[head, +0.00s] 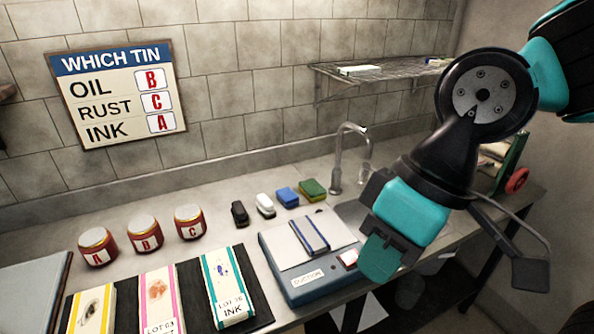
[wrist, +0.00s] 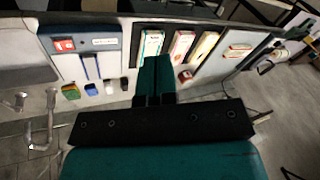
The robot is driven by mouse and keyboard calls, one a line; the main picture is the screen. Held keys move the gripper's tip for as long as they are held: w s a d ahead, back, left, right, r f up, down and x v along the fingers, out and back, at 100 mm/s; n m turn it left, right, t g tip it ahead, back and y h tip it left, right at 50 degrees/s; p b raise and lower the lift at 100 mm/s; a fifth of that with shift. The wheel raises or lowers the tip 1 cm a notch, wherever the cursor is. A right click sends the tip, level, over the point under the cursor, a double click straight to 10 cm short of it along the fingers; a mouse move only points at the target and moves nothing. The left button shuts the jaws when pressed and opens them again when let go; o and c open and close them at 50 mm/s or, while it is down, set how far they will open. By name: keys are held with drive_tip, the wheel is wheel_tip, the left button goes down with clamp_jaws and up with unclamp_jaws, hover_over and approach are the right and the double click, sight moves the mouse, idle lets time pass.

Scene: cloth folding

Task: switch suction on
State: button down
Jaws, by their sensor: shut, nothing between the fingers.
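The suction unit (head: 283,272) is a blue-grey box with a pale top and a label reading "SUCTION" on its front. It stands on the counter at the middle right of the head view, and its blue body shows at the upper left of the wrist view (wrist: 82,57). A red switch (head: 348,258) sits at its right front corner; it also shows red in the wrist view (wrist: 64,45). Whether it is pressed cannot be told. My teal gripper (head: 380,260) is shut and empty, just right of the switch in the head view, apparently above the counter (wrist: 155,75).
Left of the unit lie several labelled cloth strips (head: 224,285) on dark boards. Red tins A, B and C (head: 144,233) stand behind them. Brushes and sponges (head: 287,197) lie behind the unit. A tap (head: 341,165) and sink are at the back right. A wire shelf (head: 380,72) hangs above.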

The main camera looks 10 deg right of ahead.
drive_tip(key=w+d+f+m+t+h+b, duration=0.25)
drive_tip(key=w+d+f+b, duration=0.25)
drive_tip(key=w+f+b, duration=0.5)
drive_tip(key=m+h+b, duration=0.2)
drive_tip(key=m+b, duration=0.1)
approach(354, 253)
drive_tip(key=shift+n+t+y, duration=0.25)
drive_tip(key=shift+t, duration=0.2)
drive_tip(key=x, duration=0.6)
drive_tip(key=shift+s+d+f, duration=0.2)
drive_tip(key=shift+s+f, duration=0.1)
drive_tip(key=shift+f, duration=0.2)
